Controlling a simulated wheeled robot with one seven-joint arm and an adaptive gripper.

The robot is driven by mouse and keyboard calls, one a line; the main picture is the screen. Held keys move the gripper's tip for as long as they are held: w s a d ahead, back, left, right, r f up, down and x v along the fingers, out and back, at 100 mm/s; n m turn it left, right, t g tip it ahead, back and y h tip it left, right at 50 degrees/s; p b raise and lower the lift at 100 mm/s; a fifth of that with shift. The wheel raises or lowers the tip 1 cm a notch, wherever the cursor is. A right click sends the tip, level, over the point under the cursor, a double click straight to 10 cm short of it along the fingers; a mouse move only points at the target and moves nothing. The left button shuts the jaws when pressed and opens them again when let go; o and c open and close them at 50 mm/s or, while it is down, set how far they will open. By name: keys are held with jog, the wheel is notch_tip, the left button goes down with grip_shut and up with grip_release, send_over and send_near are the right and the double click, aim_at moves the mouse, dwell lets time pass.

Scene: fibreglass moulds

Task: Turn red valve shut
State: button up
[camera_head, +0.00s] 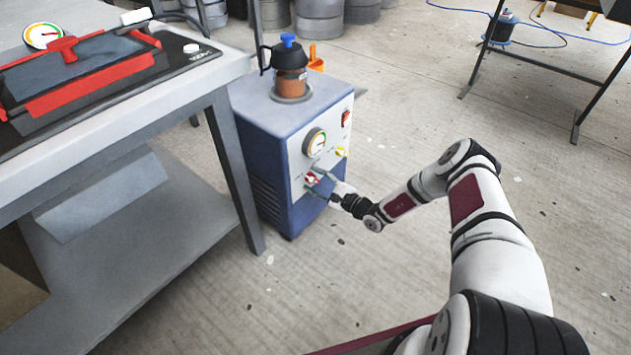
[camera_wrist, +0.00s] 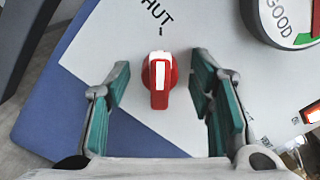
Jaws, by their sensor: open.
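The red valve (camera_wrist: 159,82) is a small knob with a white stripe on the pale front panel of a blue machine (camera_head: 268,165). In the wrist view its stripe runs roughly up and down, below the printed letters "HUT" and a short mark. My gripper (camera_wrist: 161,90) is open, with one teal-padded finger on each side of the valve and a gap to both. In the head view my gripper (camera_head: 324,182) is at the lower part of the panel and the red valve (camera_head: 311,178) shows small beside it.
A round gauge (camera_head: 315,142) is above the valve on the panel. A red switch (camera_head: 346,118) and a yellow knob (camera_head: 341,152) are to its right. A pot (camera_head: 289,70) stands on the machine. A workbench (camera_head: 215,75) is close on the left. Open floor is on the right.

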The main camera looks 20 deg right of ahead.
jog(key=v, duration=1.2)
